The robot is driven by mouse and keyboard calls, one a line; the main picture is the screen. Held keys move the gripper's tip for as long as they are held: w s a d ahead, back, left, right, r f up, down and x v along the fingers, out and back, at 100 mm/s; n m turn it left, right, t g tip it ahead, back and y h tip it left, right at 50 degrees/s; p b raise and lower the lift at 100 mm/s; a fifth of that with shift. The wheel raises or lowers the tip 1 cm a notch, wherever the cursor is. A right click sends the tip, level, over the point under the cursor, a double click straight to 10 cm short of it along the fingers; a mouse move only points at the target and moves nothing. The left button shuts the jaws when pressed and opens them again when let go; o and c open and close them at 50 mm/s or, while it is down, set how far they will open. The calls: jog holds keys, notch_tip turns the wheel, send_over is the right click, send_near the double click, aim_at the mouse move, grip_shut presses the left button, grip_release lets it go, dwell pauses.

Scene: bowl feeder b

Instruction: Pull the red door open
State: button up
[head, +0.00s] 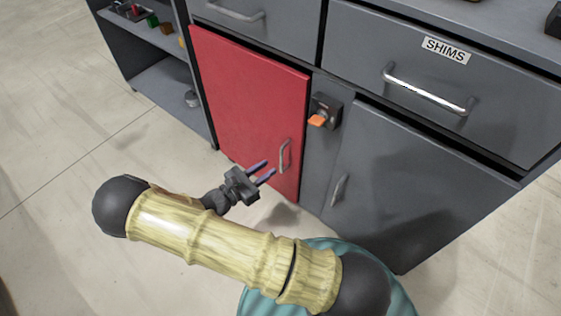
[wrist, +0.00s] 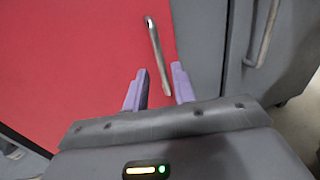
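The red door (head: 246,108) is a flat panel in the grey cabinet and looks shut. Its metal bar handle (head: 285,155) sits upright near the door's right edge, low down. My gripper (head: 267,172) is open, with its two purple fingers pointing at the handle from the left and front. In the wrist view the handle (wrist: 157,58) runs down toward the gap between the fingers (wrist: 160,88), and its lower end shows between the fingertips. I cannot tell whether the fingers touch it. The red door (wrist: 75,60) fills the left of the wrist view.
A grey door (head: 410,180) with its own handle (head: 339,189) stands right of the red one. A black latch with an orange knob (head: 317,120) sits between them. Drawers, one labelled SHIMS (head: 446,50), are above. An open shelf (head: 165,90) stands left. The floor (head: 60,120) at left is clear.

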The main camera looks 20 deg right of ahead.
aim_at(281, 159)
jog(key=shift+b+x, duration=1.15)
jog(key=shift+x, duration=2.3)
